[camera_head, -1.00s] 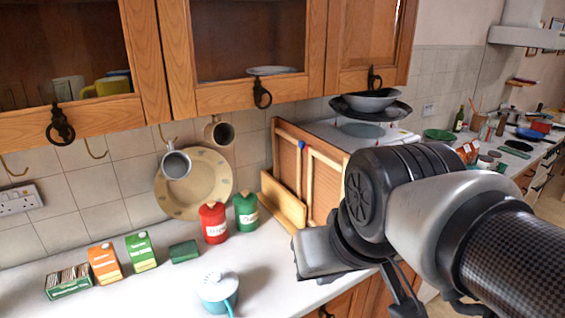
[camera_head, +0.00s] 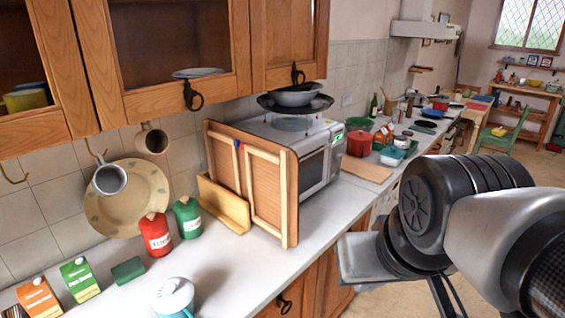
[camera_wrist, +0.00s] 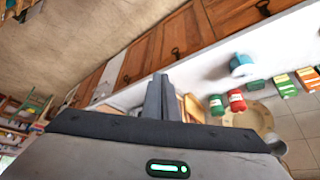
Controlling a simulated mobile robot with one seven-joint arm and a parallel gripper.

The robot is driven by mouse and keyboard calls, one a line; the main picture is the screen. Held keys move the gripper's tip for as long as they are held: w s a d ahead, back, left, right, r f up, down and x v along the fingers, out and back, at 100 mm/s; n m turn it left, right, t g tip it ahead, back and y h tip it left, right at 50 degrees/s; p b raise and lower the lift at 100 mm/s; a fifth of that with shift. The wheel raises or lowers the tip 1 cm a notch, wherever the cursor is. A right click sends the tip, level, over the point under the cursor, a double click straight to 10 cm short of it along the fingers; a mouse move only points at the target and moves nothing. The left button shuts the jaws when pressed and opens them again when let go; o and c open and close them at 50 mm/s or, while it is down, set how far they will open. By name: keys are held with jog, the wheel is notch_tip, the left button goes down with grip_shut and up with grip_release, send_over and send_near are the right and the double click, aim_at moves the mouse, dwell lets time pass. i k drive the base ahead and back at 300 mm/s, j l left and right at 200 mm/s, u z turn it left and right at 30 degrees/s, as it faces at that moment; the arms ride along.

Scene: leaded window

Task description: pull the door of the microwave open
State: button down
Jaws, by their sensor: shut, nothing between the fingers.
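The white microwave (camera_head: 272,130) stands on the counter in the head view. Its front faces right, with a dark-windowed door (camera_head: 313,171) that looks closed and a lit green display (camera_head: 338,138). A framed wooden panel (camera_head: 270,196) stands before its near side and hides part of it. My gripper (camera_wrist: 159,78) is shut and empty in the wrist view, its fingers together. In the head view my arm is at the lower right, in front of the counter and apart from the microwave; the fingertips cannot be made out there. The microwave is not clearly seen in the wrist view.
A red canister (camera_head: 156,236) and a green canister (camera_head: 187,218) stand left. Wall cabinets (camera_head: 178,60) overhang. The floor at right is open.

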aim_at(313, 170)
jog(key=u, duration=0.3)
jog(key=i+l+u, duration=0.15)
jog(key=u, duration=0.15)
jog(key=i+l+u, duration=0.1)
jog(key=l+u, duration=0.2)
jog(key=i+l+u, duration=0.1)
jog(key=l+u, duration=0.2)
jog(key=i+l+u, duration=0.15)
jog(key=l, duration=0.4)
jog(key=l+u, duration=0.1)
jog(key=l, duration=0.5)
jog(key=i+l, duration=0.1)
jog(key=l, duration=0.65)
jog(key=i+l, duration=0.1)
jog(key=l, duration=0.65)
jog(key=u, duration=0.05)
